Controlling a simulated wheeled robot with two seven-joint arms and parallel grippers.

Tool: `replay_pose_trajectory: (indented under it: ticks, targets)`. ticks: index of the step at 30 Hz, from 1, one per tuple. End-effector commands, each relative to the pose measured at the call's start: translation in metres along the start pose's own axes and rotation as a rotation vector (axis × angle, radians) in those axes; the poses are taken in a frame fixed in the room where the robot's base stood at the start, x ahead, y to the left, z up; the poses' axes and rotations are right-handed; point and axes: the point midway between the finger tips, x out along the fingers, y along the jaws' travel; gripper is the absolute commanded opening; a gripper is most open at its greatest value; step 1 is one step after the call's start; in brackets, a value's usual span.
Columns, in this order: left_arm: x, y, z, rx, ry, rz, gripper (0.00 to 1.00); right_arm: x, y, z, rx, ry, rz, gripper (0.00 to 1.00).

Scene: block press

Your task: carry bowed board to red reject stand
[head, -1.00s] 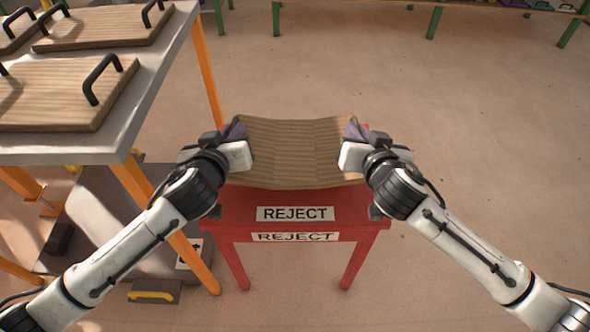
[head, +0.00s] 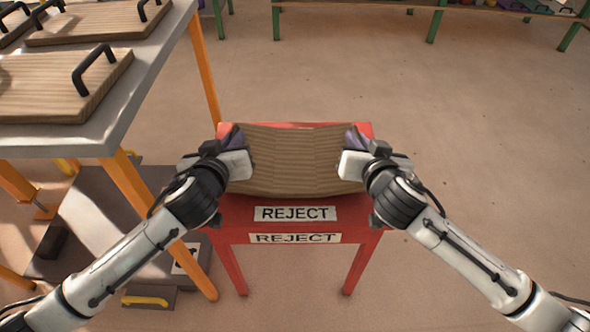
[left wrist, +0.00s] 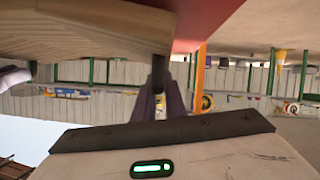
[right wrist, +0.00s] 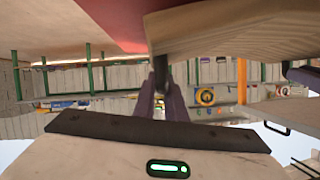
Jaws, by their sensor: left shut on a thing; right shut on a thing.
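The bowed wooden board (head: 305,165) is over the top of the red reject stand (head: 225,212), its middle sagging below its two ends. My left gripper (head: 238,142) is shut on the handle at the board's left end. My right gripper (head: 352,142) is shut on the handle at its right end. In the left wrist view the board (left wrist: 90,30) and the red stand (left wrist: 212,15) are close together; the right wrist view also shows the board (right wrist: 240,30) beside the red stand (right wrist: 110,22). I cannot tell whether the board touches the stand.
A grey-topped table with orange legs (head: 130,185) stands at the left, bearing several flat handled boards (head: 60,85). A grey low platform (head: 90,210) is beneath it. Open floor (head: 480,130) lies to the right. A green-legged bench (head: 437,25) is at the back.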

Motion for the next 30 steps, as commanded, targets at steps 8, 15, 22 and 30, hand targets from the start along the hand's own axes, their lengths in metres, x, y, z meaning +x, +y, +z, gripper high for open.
replay_pose_trajectory:
  ticks: [8, 15, 22, 30]
  targets:
    - [0.004, -0.003, 0.009, 0.0, 0.0, -0.001, 0.29, 0.004, 0.003, 0.008, 0.0, 0.001, 0.002, 0.29]
    - [0.004, -0.002, 0.009, 0.0, 0.0, -0.001, 0.29, 0.004, 0.002, 0.009, 0.0, 0.0, 0.001, 0.29]
    - [-0.011, -0.002, 0.009, -0.002, -0.001, 0.0, 0.29, 0.004, 0.002, 0.009, 0.0, 0.0, 0.0, 0.29]
    - [-0.067, -0.002, 0.01, -0.002, -0.002, 0.002, 0.29, 0.004, 0.002, 0.009, 0.0, 0.0, 0.0, 0.29]
